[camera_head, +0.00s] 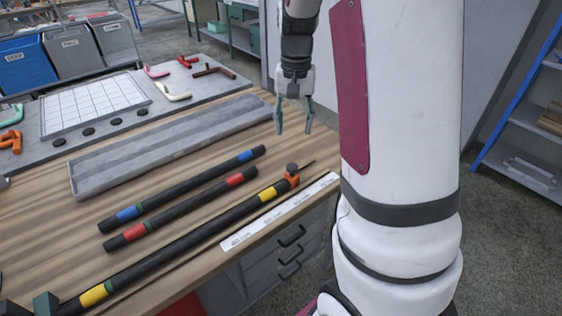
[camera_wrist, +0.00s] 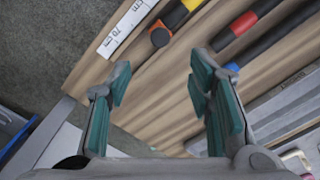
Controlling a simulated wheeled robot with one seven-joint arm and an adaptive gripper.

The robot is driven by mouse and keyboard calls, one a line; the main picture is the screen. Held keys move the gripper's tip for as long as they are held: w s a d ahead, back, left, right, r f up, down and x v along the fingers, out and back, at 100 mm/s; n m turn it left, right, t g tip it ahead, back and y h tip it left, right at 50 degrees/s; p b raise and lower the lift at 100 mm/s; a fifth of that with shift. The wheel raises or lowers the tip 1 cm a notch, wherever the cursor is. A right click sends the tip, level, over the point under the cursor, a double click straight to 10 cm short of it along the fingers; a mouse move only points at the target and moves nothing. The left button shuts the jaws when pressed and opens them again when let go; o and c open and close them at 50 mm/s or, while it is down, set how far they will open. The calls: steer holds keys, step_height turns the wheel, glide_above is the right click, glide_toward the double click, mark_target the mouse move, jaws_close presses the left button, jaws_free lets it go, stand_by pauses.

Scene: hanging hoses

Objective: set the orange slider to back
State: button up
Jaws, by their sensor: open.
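The orange slider (camera_head: 291,181) sits near the far right end of the yellow-banded black hose, close to the table's front edge. A dark round knob (camera_head: 292,167) is on top of it. In the wrist view the orange slider (camera_wrist: 158,24) shows partly behind its dark knob, at the top middle. My gripper (camera_head: 293,131) is open and empty, with its fingers pointing down. It is above the table's right end, beyond the slider and apart from it. In the wrist view its two teal-padded fingers (camera_wrist: 160,80) are spread, with bare wood between them.
A white scale strip (camera_head: 280,210) with cm marks runs along the front edge beside the yellow-banded hose (camera_head: 190,238). Hoses with red (camera_head: 180,209) and blue bands (camera_head: 183,189) lie parallel behind it. A grey tray (camera_head: 170,143) lies farther back. Wood beneath my gripper is clear.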

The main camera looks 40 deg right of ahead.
mark_target(292, 166)
step_height(292, 166, down, 13)
steer(key=shift+f+b, duration=0.1)
steer(key=shift+b, duration=0.45)
